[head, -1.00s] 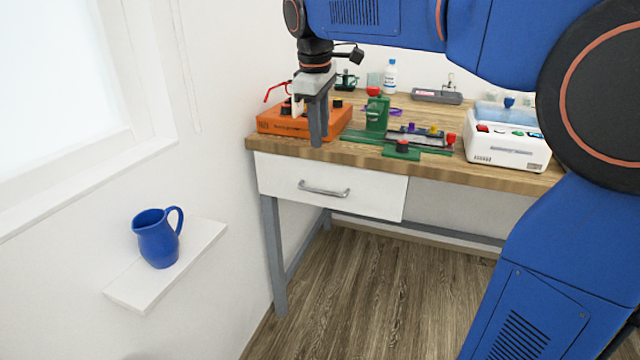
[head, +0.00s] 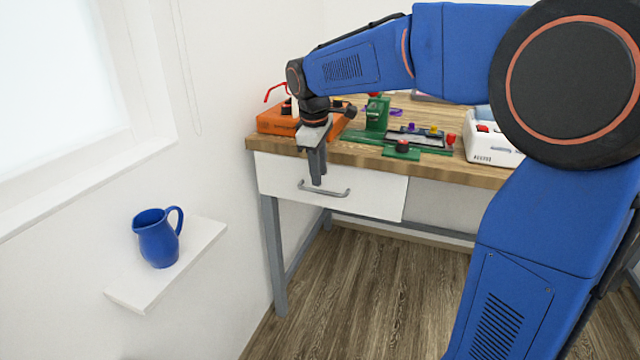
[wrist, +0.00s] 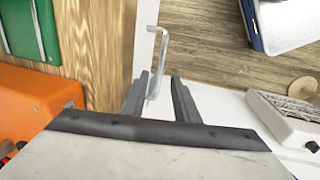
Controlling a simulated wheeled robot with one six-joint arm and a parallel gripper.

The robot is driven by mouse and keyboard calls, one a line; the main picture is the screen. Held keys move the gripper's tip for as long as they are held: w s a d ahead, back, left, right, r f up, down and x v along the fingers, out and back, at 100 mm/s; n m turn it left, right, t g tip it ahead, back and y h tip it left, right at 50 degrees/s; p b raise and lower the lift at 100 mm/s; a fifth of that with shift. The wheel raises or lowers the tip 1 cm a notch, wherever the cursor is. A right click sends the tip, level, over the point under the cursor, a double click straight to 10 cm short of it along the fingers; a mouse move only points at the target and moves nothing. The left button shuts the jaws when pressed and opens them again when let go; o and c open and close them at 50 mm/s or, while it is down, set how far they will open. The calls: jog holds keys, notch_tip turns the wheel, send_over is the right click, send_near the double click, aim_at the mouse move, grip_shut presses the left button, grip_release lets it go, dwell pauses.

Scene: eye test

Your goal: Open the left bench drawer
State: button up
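The left bench drawer (head: 378,197) has a white front under the wooden benchtop. It looks closed, its front flush below the bench edge. Its grey bar handle (head: 335,193) runs across the front. My gripper (head: 317,180) points down in front of the drawer, its fingertips at the left part of the handle. In the wrist view the two fingers (wrist: 160,76) stand apart, with the near end of the handle (wrist: 153,55) showing between them, close to the left finger. I cannot tell whether a finger touches the handle.
The benchtop (head: 465,167) above holds an orange box (head: 275,122), a green fixture (head: 377,113) and a white device (head: 490,150). A blue pitcher (head: 157,240) stands on a white wall shelf (head: 130,288) at left. The floor before the drawer looks clear.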

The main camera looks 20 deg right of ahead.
aim_at(320, 192)
jog(key=shift+w+d+f, duration=0.15)
jog(key=shift+w+f, duration=0.05)
jog(key=shift+f, duration=0.95)
jog(key=shift+w+d+f, duration=0.15)
jog(key=shift+f, duration=0.95)
grip_shut()
